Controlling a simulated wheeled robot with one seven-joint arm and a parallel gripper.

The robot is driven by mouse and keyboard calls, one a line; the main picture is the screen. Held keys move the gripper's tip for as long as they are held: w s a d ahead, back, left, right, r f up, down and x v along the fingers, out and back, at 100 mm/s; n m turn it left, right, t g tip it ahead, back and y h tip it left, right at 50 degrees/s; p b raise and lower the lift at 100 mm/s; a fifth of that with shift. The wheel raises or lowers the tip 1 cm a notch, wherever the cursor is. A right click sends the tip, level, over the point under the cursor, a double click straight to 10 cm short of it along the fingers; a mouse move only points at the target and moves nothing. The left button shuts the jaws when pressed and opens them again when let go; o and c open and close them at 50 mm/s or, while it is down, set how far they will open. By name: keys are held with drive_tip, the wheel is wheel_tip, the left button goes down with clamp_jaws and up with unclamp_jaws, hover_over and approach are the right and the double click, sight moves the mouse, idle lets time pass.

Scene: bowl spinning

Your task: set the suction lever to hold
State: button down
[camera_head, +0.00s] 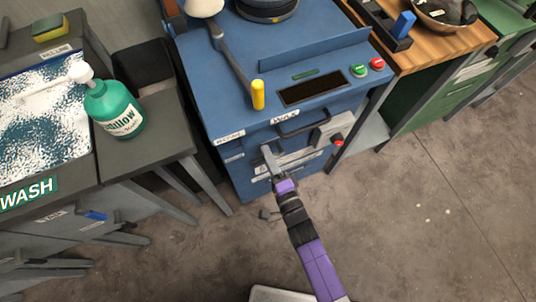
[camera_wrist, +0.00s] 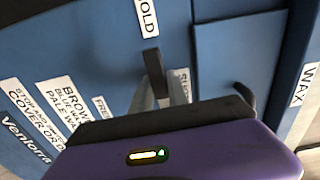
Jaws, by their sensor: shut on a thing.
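My gripper (camera_head: 272,162) is at the front face of the blue machine (camera_head: 235,95), below its top edge. In the wrist view, my gripper (camera_wrist: 160,90) has its grey fingers closed around a short dark lever (camera_wrist: 154,68). The lever's free end sticks out past the fingers and lies just under a white label (camera_wrist: 147,18) whose visible letters read "OLD". A second label (camera_wrist: 181,85), partly hidden by a finger, shows beside the lever. The lever's base is hidden by the fingers. In the head view the lever cannot be made out.
A dark handle (camera_head: 303,123) and a grey box with a red knob (camera_head: 337,141) are right of my gripper. A yellow-ended arm (camera_head: 258,95) lies over the machine top. A green pump bottle (camera_head: 114,108) stands on the left bench. Floor at right is clear.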

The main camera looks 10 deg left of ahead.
drive_tip(key=shift+d, duration=0.1)
idle(0.5)
drive_tip(key=c, duration=1.3)
unclamp_jaws()
drive_tip(key=shift+v, duration=3.9)
